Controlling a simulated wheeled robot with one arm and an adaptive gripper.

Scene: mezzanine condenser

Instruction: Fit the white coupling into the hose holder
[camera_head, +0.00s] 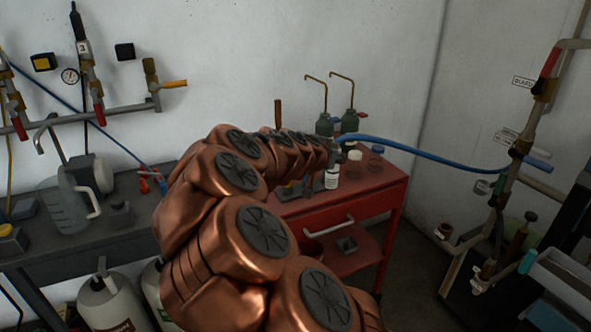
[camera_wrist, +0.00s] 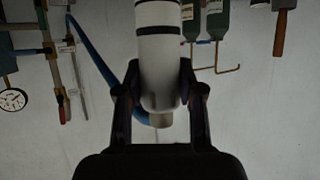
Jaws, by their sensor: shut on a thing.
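The white coupling (camera_wrist: 160,65), a white cylinder with black bands and a brass-coloured end, fills the middle of the wrist view. My gripper (camera_wrist: 160,82) is shut on it, with one dark finger on each side. The coupling's upper end runs out of the frame. The blue hose (camera_wrist: 98,58) curves down to beside the brass end; I cannot tell where it joins. In the head view, the blue hose (camera_head: 435,156) runs from beyond my arm to the right. My arm hides most of the gripper and coupling there. I cannot clearly make out the hose holder.
A red cart (camera_head: 378,188) stands beyond my arm, with green bottles (camera_head: 349,122) with copper spouts. Valve piping (camera_head: 522,147) stands at right. A grey bench (camera_head: 85,240) with a clear jug (camera_head: 62,206) is at left, below wall piping (camera_head: 125,109).

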